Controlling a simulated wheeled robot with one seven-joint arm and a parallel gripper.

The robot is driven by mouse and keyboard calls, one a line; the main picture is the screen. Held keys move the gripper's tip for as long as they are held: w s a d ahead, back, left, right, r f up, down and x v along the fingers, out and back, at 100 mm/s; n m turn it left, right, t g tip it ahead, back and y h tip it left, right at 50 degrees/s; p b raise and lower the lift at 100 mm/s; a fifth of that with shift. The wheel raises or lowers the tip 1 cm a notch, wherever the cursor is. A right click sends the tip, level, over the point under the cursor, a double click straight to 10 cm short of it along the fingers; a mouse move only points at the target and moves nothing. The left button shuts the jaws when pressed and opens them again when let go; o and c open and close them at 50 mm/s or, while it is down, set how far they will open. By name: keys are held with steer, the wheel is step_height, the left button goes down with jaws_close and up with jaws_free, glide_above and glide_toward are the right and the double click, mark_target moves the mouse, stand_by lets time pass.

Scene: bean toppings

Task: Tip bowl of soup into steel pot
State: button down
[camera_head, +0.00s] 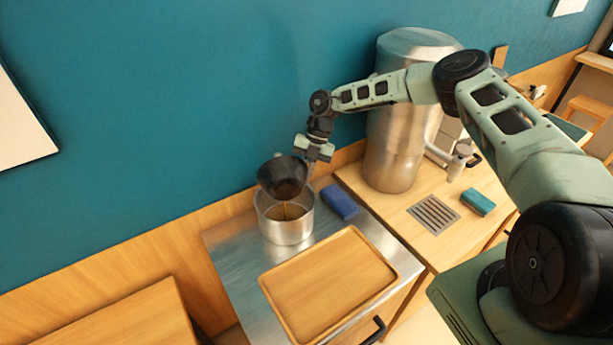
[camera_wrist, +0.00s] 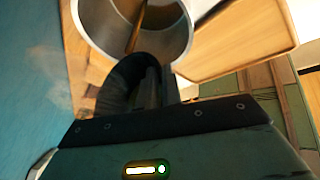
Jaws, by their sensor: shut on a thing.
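A dark bowl (camera_head: 281,178) is tilted above the steel pot (camera_head: 288,231). A thin brown stream of soup (camera_head: 286,211) runs from the bowl down into the pot, where brown liquid shows. My gripper (camera_head: 306,166) is shut on the bowl's rim on its right side. In the wrist view the bowl (camera_wrist: 125,82) shows as a dark curved edge at the fingers, and the steel pot (camera_wrist: 165,45) lies beyond it with the stream inside its opening. Most of the bowl's inside is hidden in the wrist view.
A wooden tray (camera_head: 330,285) lies on the steel counter (camera_head: 233,262) in front of the pot. A blue block-like item (camera_head: 340,202) lies right of the pot. A tall steel urn (camera_head: 392,150) stands on the wooden counter, with a teal item (camera_head: 478,202) nearby. The blue wall is close behind.

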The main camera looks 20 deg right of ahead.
steer(key=shift+w+f+m+g+b, duration=0.35)
steer(key=shift+w+g+b, duration=0.4)
steer(key=shift+g+b, duration=0.75)
steer(key=shift+b, duration=0.5)
steer(key=shift+w+d+b, duration=0.1)
steer(key=shift+w+b, duration=0.05)
steer(key=shift+b, duration=0.2)
steer(key=shift+r+p, duration=0.25)
steer(key=shift+p, duration=0.3)
steer(key=shift+s+r+t+p, duration=0.3)
steer(key=shift+t+p, duration=0.1)
steer(key=shift+p, duration=0.7)
steer(key=s+t+p, duration=0.1)
steer(key=p, duration=0.2)
steer(key=shift+r, duration=0.3)
steer(key=shift+s+f+n+t, duration=0.1)
steer(key=shift+s+n+t, duration=0.15)
steer(key=shift+n+t, duration=0.35)
steer(key=s+t+b, duration=0.1)
steer(key=t+b, duration=0.1)
steer(key=s+r+t+b, duration=0.1)
steer(key=t+b, duration=0.1)
steer(key=b, duration=0.1)
steer(key=s+r+n+t+b, duration=0.1)
steer(key=s+t+b, duration=0.1)
steer(key=b, duration=0.1)
steer(key=shift+a+r+h, duration=0.15)
steer(key=shift+a+h, duration=0.1)
steer(key=shift+h, duration=0.15)
